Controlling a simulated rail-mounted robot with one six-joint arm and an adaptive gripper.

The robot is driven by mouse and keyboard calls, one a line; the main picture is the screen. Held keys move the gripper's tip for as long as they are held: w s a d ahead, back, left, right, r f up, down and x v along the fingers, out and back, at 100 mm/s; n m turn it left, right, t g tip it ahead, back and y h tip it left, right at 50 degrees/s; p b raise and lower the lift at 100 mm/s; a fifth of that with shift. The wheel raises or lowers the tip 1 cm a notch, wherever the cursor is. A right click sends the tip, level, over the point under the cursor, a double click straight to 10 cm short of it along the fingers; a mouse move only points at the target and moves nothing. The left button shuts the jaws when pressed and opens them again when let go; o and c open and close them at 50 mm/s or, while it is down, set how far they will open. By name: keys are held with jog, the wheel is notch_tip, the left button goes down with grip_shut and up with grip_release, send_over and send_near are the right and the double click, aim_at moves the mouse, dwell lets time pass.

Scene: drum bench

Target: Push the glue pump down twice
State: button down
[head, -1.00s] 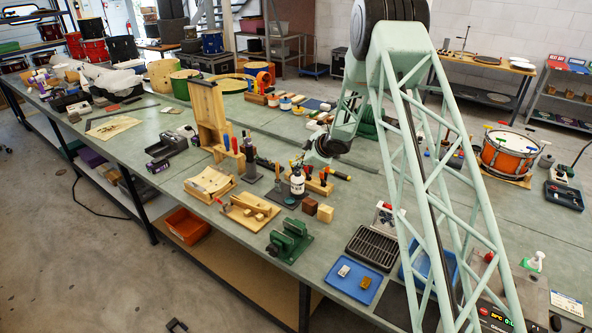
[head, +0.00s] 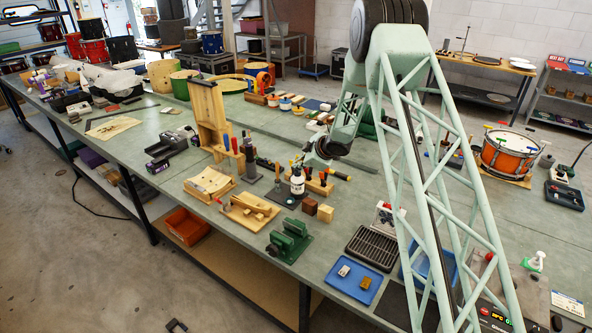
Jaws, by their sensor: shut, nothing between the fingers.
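The glue pump bottle (head: 298,186) is white with a dark label and a dark pump top. It stands upright on a dark mat (head: 282,200) near the middle of the bench. My gripper (head: 307,164) shows small and dark at the end of my green lattice arm, just above and slightly right of the pump top. It is shut and empty. At this size I cannot tell whether the fingertips touch the pump top.
Screwdrivers in a wooden rack (head: 318,186) stand close to the bottle's right. A dark upright post (head: 251,160) stands to its left. Wooden blocks (head: 325,213), a green vise (head: 290,238) and a wooden jig (head: 250,210) lie in front.

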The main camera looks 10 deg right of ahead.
jog(key=shift+r+p, duration=0.25)
jog(key=shift+p, duration=0.2)
jog(key=shift+r, duration=0.2)
jog(key=shift+r+p, duration=2.55)
jog(key=shift+r, duration=0.4)
